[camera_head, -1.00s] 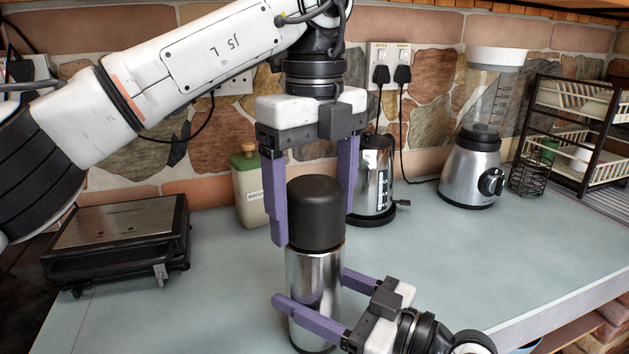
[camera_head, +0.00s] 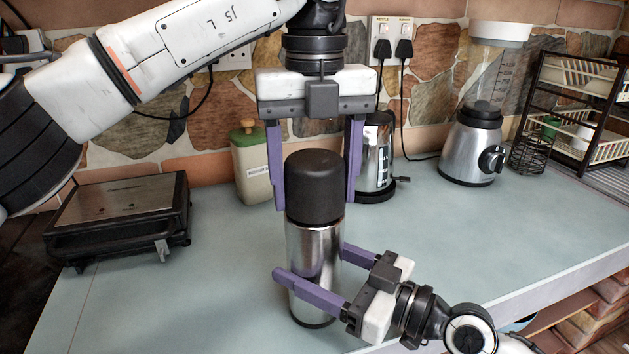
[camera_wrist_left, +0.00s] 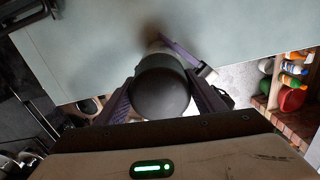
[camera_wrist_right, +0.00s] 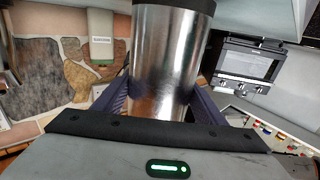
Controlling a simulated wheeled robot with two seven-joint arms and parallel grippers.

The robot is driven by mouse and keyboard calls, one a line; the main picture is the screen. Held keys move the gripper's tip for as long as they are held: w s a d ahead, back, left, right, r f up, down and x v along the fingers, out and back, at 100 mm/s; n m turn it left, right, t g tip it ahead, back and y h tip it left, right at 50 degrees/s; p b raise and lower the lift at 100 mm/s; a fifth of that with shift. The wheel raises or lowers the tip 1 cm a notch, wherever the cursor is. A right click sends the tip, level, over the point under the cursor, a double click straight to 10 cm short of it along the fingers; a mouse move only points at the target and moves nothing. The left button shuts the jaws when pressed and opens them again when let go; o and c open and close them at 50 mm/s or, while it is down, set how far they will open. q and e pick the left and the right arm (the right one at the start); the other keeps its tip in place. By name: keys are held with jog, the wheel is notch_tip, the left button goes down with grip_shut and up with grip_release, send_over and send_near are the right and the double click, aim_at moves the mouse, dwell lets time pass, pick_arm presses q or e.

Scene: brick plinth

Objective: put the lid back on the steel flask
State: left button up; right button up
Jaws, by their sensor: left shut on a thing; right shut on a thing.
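The steel flask (camera_head: 313,270) stands upright on the counter, and it also shows in the right wrist view (camera_wrist_right: 168,50). The dark lid (camera_head: 315,185) is upright on top of the flask, in line with it, with no gap visible between them. My left gripper (camera_head: 315,203) points down from above and is shut on the lid, which sits between its purple fingers in the left wrist view (camera_wrist_left: 160,92). My right gripper (camera_head: 312,262) reaches in from the lower right and is shut around the flask's body. The joint inside the lid is hidden.
A black grill (camera_head: 120,215) is at the left, a blender (camera_head: 475,145) and a dish rack (camera_head: 575,110) at the right. The counter (camera_head: 480,235) is clear right of the flask.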

pick_arm(q)
jog(key=m, duration=2.6)
jog(key=o, duration=1.3)
jog(key=shift+c, duration=0.2)
notch_tip(320, 180, up, 7)
jog(key=shift+r, duration=0.2)
